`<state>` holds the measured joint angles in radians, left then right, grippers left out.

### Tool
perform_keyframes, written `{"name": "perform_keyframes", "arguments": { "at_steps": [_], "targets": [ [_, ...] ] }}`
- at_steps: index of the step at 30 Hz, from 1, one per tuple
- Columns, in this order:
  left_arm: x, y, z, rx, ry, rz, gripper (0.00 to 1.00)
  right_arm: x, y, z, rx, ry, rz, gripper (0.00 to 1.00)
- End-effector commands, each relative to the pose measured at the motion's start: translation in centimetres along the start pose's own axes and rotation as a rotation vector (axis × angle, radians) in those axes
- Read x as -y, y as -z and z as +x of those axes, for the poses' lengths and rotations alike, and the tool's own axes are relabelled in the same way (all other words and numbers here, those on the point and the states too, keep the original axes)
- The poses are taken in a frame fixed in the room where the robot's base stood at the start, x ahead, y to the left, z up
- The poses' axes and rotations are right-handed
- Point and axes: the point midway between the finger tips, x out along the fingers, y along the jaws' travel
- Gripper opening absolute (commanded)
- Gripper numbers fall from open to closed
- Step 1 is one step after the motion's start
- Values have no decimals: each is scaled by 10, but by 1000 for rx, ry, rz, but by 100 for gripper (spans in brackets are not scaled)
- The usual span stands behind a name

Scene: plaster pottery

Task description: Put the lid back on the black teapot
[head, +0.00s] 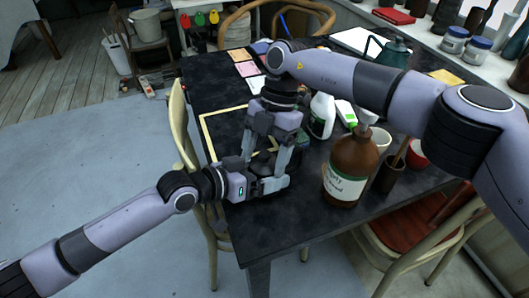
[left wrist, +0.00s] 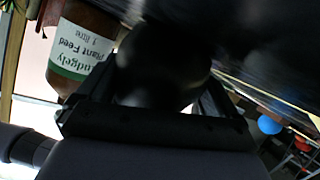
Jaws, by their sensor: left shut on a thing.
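My left gripper (head: 266,184) reaches in from the left, low over the near left part of the dark table. In the left wrist view a rounded black thing (left wrist: 165,62) fills the space between its fingers. The gripper is shut on it, and it looks like the black teapot, though too dark and close to make out a lid or spout. My right gripper (head: 265,160) points down just above the left one, its fingers apart. Whether it holds the lid between its tips is hidden in the dark overlap of the two grippers.
A brown plant feed bottle (head: 350,170) stands right of the grippers, with a white bottle (head: 321,115) behind. A dark cup (head: 388,174) and red cup (head: 416,154) are further right. A green teapot (head: 388,52) stands at the back. The table's front left corner (head: 250,235) is bare.

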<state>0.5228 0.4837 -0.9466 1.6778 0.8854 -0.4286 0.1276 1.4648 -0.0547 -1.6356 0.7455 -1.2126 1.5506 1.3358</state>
Motion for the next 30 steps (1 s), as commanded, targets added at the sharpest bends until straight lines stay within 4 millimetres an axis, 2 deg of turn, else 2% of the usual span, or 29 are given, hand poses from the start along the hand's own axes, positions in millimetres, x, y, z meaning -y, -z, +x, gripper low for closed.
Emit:
{"name": "perform_keyframes", "arguments": {
  "at_steps": [1, 16, 25, 30],
  "targets": [
    [0, 1, 0, -5, -1, -10, 39, 2, -1, 5, 0, 8, 0, 75],
    [1, 2, 0, -6, 0, -14, 39, 2, 0, 2, -3, 10, -1, 75],
    [1, 2, 0, -5, 1, -9, 39, 1, 0, -34, -1, 4, -1, 75],
    [1, 1, 0, -3, 1, -7, 39, 1, 1, -39, -3, 5, -2, 75]
  ]
}}
